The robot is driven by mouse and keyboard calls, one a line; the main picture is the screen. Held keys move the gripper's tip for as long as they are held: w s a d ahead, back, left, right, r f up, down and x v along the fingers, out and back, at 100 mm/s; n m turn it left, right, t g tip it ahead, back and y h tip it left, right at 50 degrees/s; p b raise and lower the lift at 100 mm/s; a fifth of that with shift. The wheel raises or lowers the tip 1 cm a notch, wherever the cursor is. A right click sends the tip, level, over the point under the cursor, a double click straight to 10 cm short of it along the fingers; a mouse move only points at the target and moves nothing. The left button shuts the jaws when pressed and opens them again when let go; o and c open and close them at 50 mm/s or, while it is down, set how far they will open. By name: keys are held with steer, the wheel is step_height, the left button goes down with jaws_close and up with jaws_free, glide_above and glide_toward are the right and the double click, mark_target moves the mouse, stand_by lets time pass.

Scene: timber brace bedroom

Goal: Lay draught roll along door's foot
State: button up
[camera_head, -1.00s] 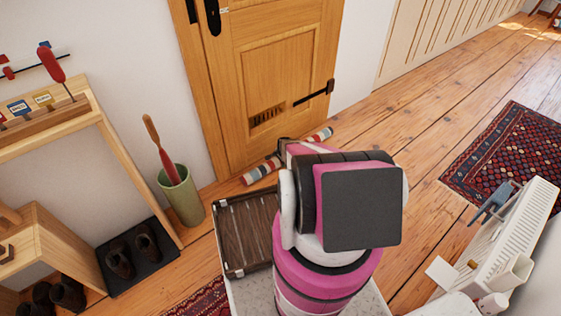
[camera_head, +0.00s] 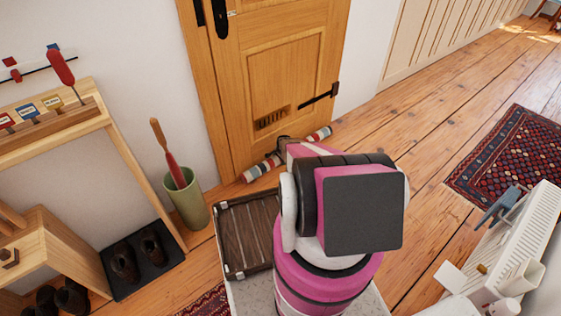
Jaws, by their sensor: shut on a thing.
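The draught roll (camera_head: 259,171), striped in red, cream and grey-blue, lies along the foot of the wooden door (camera_head: 285,75), slanting up to the right. Its left end is near the door's left lower corner and its right end (camera_head: 318,134) near the right corner. I cannot tell whether it touches the door or the floor. My gripper (camera_head: 285,146) is shut on the roll near its middle; my pink and black arm hides most of the fingers and part of the roll.
A slatted dark tray (camera_head: 247,235) is just left of my arm. A green holder (camera_head: 187,197) with a red-and-wood tool stands by the wall, beside a boot mat (camera_head: 165,262). A white radiator-like unit (camera_head: 520,240) and patterned rug (camera_head: 505,165) are right; floor beyond the roll is clear.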

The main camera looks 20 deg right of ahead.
steer(key=shift+w+a, duration=0.1)
steer(key=shift+w, duration=0.25)
steer(key=o, duration=1.6)
steer(key=shift+w, duration=0.1)
steer(key=shift+w+r, duration=0.1)
steer(key=shift+c, duration=0.4)
steer(key=shift+o, duration=0.4)
steer(key=s+r, duration=0.1)
steer(key=r, duration=0.6)
steer(key=s+r, duration=0.1)
steer(key=r, duration=0.2)
steer(key=shift+s+d+r, duration=0.25)
steer(key=shift+s+d, duration=0.05)
steer(key=shift+d, duration=0.05)
steer(key=shift+s, duration=0.15)
